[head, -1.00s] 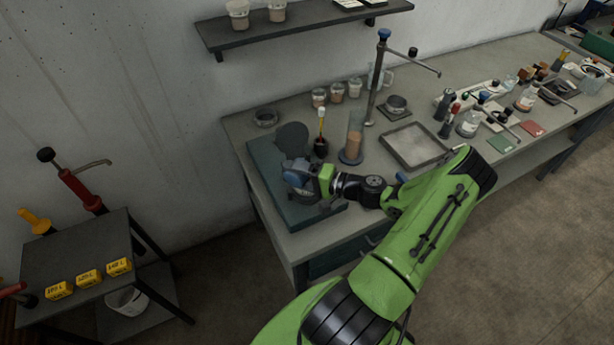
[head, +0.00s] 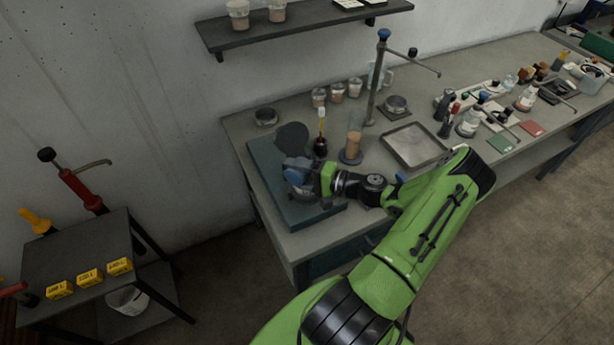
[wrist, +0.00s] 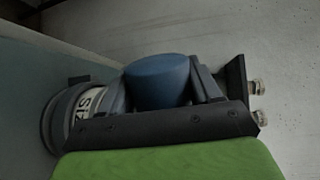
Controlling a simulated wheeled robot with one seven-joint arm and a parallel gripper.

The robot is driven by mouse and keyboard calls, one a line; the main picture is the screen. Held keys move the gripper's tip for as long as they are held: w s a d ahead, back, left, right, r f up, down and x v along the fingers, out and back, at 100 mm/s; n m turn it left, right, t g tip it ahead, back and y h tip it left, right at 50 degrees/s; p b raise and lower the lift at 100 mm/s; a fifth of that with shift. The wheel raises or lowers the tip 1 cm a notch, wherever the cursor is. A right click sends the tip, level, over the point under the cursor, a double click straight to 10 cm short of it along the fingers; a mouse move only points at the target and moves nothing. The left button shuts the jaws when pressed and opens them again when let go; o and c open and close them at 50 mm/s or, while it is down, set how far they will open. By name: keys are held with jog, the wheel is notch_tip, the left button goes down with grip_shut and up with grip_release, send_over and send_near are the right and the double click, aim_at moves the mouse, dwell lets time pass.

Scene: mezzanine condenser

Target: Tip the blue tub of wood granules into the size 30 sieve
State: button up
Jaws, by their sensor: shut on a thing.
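My gripper (wrist: 160,105) is shut on the blue tub (wrist: 158,80), which also shows in the head view (head: 293,174). The tub is held tilted close to a round grey metal sieve (wrist: 66,118) with a pale label, partly readable as "SI". The sieve stands on the dark teal slab (head: 258,160) at the bench's left end. In the head view my gripper hides most of the sieve. The tub's mouth and any granules are hidden, and I cannot tell whether tub and sieve touch.
A dark round disc (head: 292,136) lies behind my gripper. A tall cylinder with tan contents (head: 354,140) and a dark pot with a yellow-handled tool (head: 321,145) stand nearby. A metal tray (head: 414,146) and a post stand (head: 376,85) are to the right.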

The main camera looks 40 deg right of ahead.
jog(key=shift+w+d+r+m+y, duration=0.1)
jog(key=shift+d+r+m+y, duration=0.15)
jog(key=shift+m, duration=0.4)
jog(key=shift+d+r+m+y, duration=0.15)
jog(key=shift+r+m, duration=0.05)
jog(key=shift+m, duration=0.45)
dwell(1.0)
jog(key=shift+d+f+m+t+b, duration=0.25)
jog(key=shift+f+m+t+b, duration=0.1)
jog(key=shift+f+m, duration=0.3)
dwell(0.6)
